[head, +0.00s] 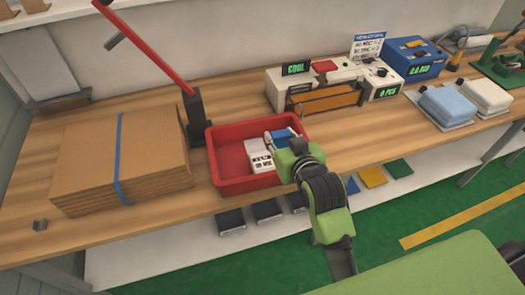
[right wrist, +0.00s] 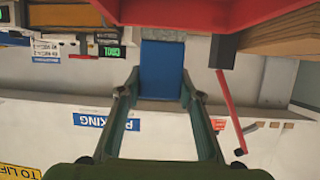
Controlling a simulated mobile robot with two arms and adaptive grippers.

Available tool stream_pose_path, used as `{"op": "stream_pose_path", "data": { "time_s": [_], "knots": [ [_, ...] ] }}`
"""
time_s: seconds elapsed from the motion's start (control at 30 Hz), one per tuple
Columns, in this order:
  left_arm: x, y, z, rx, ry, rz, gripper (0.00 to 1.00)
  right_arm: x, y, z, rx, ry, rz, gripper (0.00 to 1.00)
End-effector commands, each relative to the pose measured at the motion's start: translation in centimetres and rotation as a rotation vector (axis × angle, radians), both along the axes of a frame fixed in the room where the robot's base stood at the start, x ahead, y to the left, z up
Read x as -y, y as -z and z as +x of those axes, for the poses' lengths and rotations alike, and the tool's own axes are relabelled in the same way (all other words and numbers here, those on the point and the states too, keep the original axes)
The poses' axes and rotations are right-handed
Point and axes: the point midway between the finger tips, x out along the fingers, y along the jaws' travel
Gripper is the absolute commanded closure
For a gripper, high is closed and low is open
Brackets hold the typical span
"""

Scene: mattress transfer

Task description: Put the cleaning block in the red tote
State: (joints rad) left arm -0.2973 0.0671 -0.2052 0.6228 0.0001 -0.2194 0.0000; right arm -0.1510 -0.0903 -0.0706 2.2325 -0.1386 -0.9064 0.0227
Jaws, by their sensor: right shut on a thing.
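The cleaning block is a blue block (head: 282,134). It also shows in the right wrist view (right wrist: 162,70), between the fingertips. My right gripper (head: 274,140) is shut on it, and the wrist partly hides both in the head view. The red tote (head: 225,187) is an open bin on the wooden bench. The gripper and block show over the tote's right side in the head view; their height above its floor is hard to tell. The tote's red wall also shows in the right wrist view (right wrist: 200,12). My left gripper is not in view.
A pale labelled item (head: 259,157) lies inside the tote. Flat cardboard (head: 120,160) is stacked to the left, and a black post with a red arm (head: 150,50) stands behind the tote. A white machine (head: 285,90) stands behind and right. Folded cloths (head: 447,103) lie farther right.

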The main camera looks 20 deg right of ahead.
Motion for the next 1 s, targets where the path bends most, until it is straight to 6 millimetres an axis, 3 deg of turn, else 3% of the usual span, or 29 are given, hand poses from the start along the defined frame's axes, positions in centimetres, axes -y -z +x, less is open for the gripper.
{"op": "stream_pose_path", "data": {
  "time_s": [0.2,0.47,0.63,1.0],
  "knots": [
    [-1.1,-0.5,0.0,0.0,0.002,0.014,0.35,-2.3,4.0,2.4,-0.002,-0.001,0.003,0.89],
    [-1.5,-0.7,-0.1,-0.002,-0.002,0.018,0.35,-3.3,5.9,3.6,0.001,0.0,0.002,0.89],
    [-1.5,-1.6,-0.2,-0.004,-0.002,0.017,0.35,-3.2,8.2,3.5,-0.002,0.0,0.0,0.89],
    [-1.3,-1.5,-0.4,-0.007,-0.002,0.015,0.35,-3.2,9.0,3.5,0.002,0.0,0.001,0.89]
  ]
}}
